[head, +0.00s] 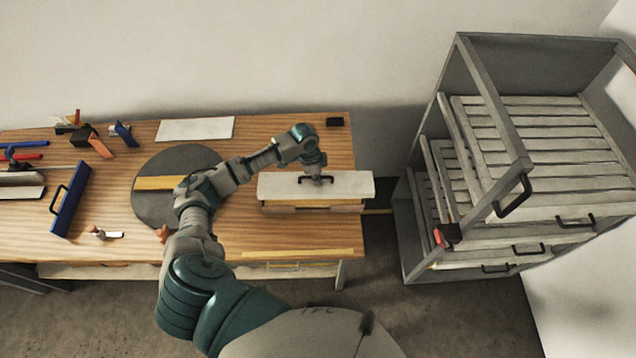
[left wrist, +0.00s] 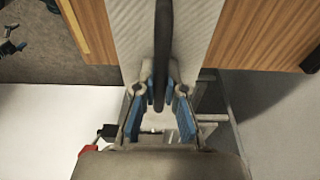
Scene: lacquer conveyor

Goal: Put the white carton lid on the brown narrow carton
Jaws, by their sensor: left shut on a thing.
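The white carton lid (head: 350,186) is a long pale slab with a dark handle (head: 303,180) on top, at the right end of the workbench. My left gripper (head: 317,178) is above it, shut on the handle. The left wrist view shows the dark handle (left wrist: 163,45) between my blue-padded fingers (left wrist: 160,98), with the white lid (left wrist: 200,25) below. The brown narrow carton (head: 310,208) shows as a strip under the lid's front edge; the lid hides most of it. I cannot tell whether the lid touches the carton. My right gripper is not in view.
A dark round plate (head: 155,205) lies on the wooden workbench (head: 255,238) left of the lid. A blue handled tool (head: 70,200) and several small tools lie further left. A grey slatted rack (head: 468,75) stands right of the bench. A flat white sheet (head: 195,129) lies at the back.

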